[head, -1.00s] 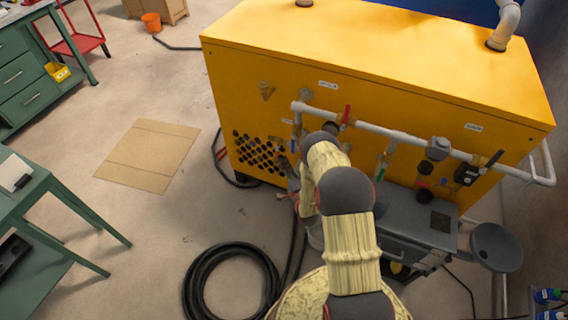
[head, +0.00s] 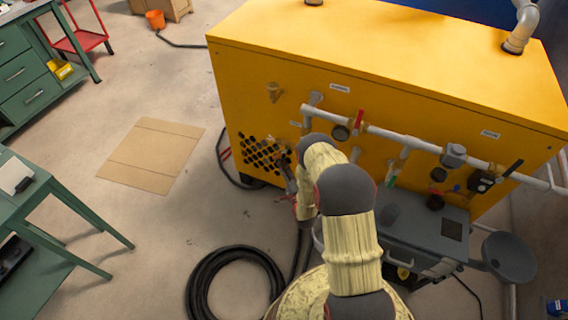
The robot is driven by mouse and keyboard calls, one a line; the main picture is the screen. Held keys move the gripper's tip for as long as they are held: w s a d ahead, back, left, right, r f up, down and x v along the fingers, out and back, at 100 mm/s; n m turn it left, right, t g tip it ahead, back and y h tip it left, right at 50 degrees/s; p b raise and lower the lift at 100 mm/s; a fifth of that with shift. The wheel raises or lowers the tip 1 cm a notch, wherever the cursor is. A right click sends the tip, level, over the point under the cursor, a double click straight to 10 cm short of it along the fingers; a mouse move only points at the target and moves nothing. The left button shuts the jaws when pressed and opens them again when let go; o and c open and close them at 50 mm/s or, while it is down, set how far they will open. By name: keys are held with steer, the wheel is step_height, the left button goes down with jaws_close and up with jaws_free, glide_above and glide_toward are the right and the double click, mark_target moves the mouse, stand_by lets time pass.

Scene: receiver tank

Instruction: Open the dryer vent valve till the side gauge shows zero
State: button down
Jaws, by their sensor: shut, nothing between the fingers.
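The yellow cabinet (head: 300,70) carries a grey pipe (head: 410,137) with several valves along its front. A brass fitting (head: 274,92) sits at the upper left. I cannot tell which one is the dryer vent valve; the labels are too small to read. A dark round part (head: 341,132) under the pipe may be a gauge; no reading shows. My gripper (head: 287,174) is shut and empty, beside the perforated grille, partly hidden behind my arm.
A grey tank-like unit (head: 420,225) and a grey round dish (head: 508,256) stand at the cabinet's lower right. A coiled black hose (head: 205,290) lies on the floor. Green benches (head: 60,215) are at left. The floor around the cardboard sheet (head: 152,155) is open.

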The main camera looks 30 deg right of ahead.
mark_target(274, 158)
steer(key=shift+w+a+r, duration=0.35)
steer(key=shift+w+a, duration=0.15)
steer(key=shift+w, duration=0.15)
steer(key=shift+w+a+r, duration=0.3)
steer(key=shift+w+a, duration=0.15)
steer(key=shift+w, duration=0.2)
steer(key=shift+a, duration=0.1)
steer(key=shift+f+b, duration=0.1)
steer(key=shift+b, duration=0.25)
